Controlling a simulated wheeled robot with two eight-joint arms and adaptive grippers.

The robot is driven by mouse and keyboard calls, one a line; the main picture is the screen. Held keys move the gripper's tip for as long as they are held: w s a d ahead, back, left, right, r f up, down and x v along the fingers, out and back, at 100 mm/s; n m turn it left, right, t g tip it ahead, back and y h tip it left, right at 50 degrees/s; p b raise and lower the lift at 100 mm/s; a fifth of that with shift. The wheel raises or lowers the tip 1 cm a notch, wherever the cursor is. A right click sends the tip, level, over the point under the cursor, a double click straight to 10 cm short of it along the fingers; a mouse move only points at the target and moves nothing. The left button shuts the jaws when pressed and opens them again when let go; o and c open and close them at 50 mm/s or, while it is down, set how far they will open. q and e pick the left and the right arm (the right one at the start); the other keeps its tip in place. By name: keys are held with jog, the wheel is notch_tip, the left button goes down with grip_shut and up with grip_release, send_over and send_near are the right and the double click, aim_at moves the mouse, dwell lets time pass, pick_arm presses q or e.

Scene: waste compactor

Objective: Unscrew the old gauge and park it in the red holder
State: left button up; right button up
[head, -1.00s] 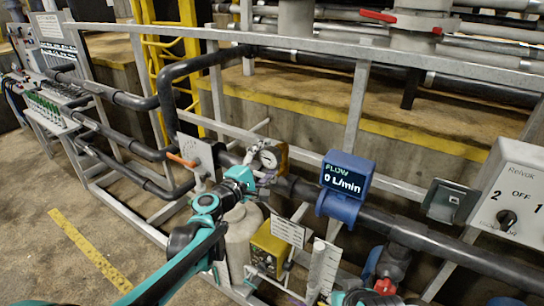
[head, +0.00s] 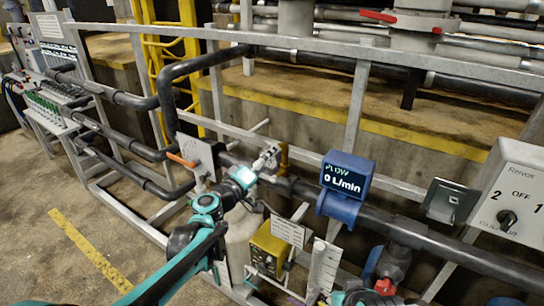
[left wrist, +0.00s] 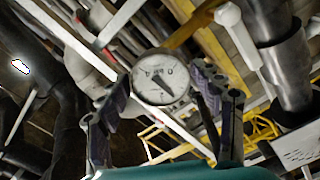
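The gauge (left wrist: 158,78), round with a white dial and dark needle, sits between the spread fingers of my left gripper (left wrist: 162,108) in the left wrist view. Gaps show on both sides of its rim. In the head view my left gripper (head: 267,160) is at the gauge's spot on the dark pipe, in front of a brass-coloured block, and hides most of the dial. A teal part of my right arm shows at the bottom edge; its fingers cannot be made out. I cannot identify the red holder for certain; a red part (head: 384,286) shows at lower right.
A blue flow meter (head: 345,182) reading 0 L/min stands on the pipe right of the gauge. A yellow box (head: 268,250) and a white label plate (head: 289,232) are below. An orange-handled valve (head: 182,160) is to the left. A switch box (head: 515,200) is at right.

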pick_arm(q)
jog(key=c, duration=0.7)
jog(key=n, duration=0.5)
jog(key=shift+n, duration=1.1)
